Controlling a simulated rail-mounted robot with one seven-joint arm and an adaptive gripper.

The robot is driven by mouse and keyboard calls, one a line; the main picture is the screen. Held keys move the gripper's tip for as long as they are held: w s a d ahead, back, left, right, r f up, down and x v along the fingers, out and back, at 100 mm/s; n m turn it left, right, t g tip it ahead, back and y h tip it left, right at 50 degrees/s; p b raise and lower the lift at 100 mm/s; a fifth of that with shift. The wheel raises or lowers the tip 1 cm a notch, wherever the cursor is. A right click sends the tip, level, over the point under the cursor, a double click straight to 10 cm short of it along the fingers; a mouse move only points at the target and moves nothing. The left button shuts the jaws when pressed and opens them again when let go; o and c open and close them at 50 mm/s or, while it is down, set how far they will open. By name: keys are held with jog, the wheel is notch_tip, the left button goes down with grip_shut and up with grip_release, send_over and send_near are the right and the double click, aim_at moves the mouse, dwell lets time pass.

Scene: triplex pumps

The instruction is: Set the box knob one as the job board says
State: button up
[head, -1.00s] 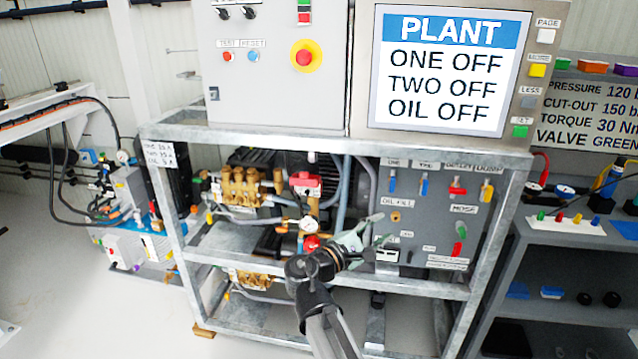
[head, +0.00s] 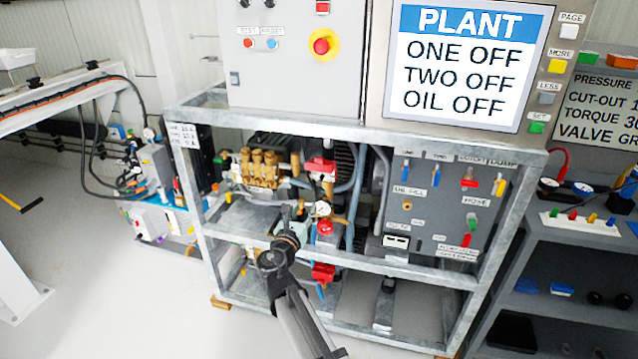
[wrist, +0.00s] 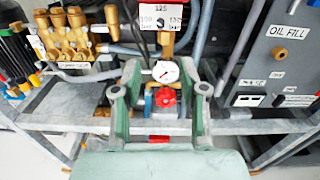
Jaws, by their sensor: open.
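In the wrist view, a small box face (wrist: 147,10) carries a scale reading 125 at the top, with a dark knob or pointer below it. A red box with a white label (head: 320,166) shows in the head view on the upper pump; its knob setting is too small to read there. My gripper (head: 292,212) is in front of the pump frame. In the wrist view my open, empty gripper (wrist: 160,68) has its fingers either side of a round gauge (wrist: 165,71), apart from the box. The lettered board (head: 605,108) at right is cut off; it shows CUT-OUT and TORQUE lines.
A galvanised frame (head: 350,257) surrounds the pumps, with a rail crossing below the gauge. A red knob (wrist: 166,97) is below the gauge. A grey valve panel (head: 425,205) stands right. The screen (head: 465,75) reads ONE OFF, TWO OFF, OIL OFF.

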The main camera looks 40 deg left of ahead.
aim_at(321, 179)
jog(key=x, duration=1.5)
jog(key=shift+w, duration=0.4)
grip_shut()
